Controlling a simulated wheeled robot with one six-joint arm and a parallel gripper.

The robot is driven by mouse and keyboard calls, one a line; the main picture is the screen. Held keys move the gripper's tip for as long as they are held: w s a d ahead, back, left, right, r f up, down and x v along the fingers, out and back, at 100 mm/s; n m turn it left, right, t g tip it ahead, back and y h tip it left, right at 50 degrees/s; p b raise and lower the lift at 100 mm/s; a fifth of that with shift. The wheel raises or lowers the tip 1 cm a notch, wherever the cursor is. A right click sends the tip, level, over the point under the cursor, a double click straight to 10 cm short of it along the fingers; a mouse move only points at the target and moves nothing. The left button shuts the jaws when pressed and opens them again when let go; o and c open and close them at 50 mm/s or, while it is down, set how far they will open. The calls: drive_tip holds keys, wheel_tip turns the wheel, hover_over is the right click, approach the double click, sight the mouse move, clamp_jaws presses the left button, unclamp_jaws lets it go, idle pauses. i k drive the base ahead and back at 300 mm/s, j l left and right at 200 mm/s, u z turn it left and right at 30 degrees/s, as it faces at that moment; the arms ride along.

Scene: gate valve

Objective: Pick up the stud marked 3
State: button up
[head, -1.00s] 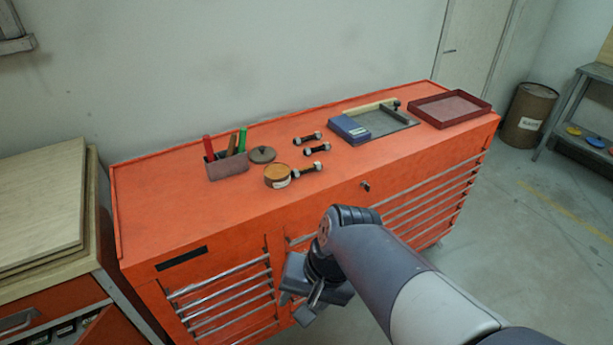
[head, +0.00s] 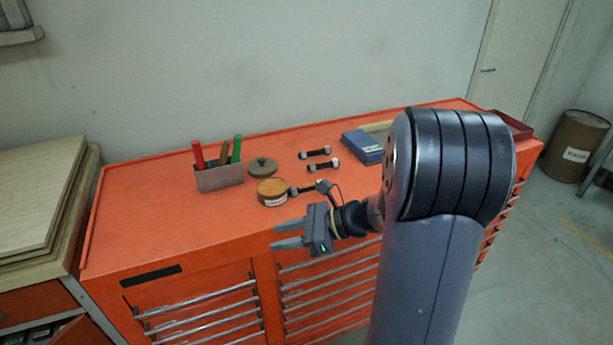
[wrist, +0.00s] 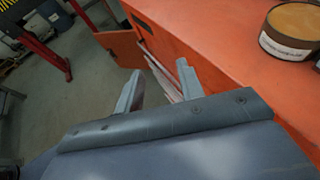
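Three dark studs with pale nuts on their ends lie on the orange cabinet top (head: 140,215). One stud (head: 316,153) is farthest back, another stud (head: 322,166) lies just in front of it, and the nearest stud (head: 301,189) is beside the round tin, partly hidden by my wrist. I cannot read any number on them. My gripper (head: 276,237) is open and empty at the cabinet's front edge, in front of the tin, pointing left. In the wrist view my gripper (wrist: 160,82) shows its two fingers apart with nothing between them.
An open round tin (head: 271,191) with brown contents stands near my gripper; its dark lid (head: 262,166) lies behind it. A holder (head: 219,179) with markers stands left. A blue box (head: 361,147) and a red tray (head: 512,125) are right. The cabinet top's left part is clear.

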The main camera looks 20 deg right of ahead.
sight(293, 192)
drive_tip(key=i+l+u, duration=0.3)
drive_tip(key=l, duration=0.45)
drive_tip(key=l+u, duration=0.25)
drive_tip(key=l, duration=0.5)
drive_tip(key=i+l+u, duration=0.1)
drive_tip(key=l+u, duration=0.2)
drive_tip(key=l, duration=0.5)
